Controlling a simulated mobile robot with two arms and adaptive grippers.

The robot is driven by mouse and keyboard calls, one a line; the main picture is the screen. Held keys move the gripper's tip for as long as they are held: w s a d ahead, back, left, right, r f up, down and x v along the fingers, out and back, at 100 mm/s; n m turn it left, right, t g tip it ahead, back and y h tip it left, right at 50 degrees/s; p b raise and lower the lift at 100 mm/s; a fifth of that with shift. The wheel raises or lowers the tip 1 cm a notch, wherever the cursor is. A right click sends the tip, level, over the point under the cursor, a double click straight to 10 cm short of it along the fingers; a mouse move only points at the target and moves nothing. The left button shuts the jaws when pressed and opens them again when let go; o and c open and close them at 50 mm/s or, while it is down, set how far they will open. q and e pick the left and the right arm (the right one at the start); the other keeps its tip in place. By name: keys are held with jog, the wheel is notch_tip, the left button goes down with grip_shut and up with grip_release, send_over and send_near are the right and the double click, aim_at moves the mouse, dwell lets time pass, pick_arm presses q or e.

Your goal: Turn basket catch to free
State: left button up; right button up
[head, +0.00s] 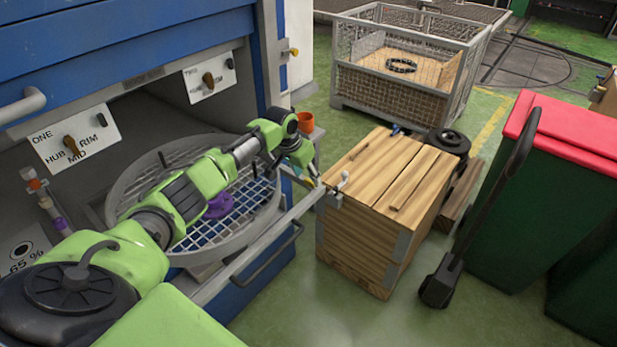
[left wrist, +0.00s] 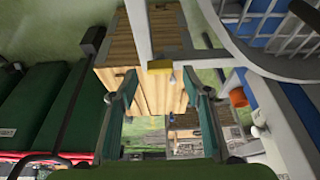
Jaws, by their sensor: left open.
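The round metal basket (head: 127,190) sits on a pulled-out rack in front of the blue machine. A small catch with a pale knob (head: 343,182) is at the outer corner of the rack's rail. My left gripper (head: 314,182) is beside that corner, just left of the catch. My right gripper is out of view.
A wooden crate (head: 365,235) stands close to the rail corner. A wire-mesh cage (head: 400,90) is behind it. Green bins with red lids (head: 545,190) and a black handle (head: 510,165) are at the right. A purple object (head: 218,206) lies in the basket.

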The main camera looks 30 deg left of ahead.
aim_at(310, 184)
pick_arm(q)
jog(key=shift+x, duration=1.2)
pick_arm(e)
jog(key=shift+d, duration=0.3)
pick_arm(q)
jog(key=c, duration=1.1)
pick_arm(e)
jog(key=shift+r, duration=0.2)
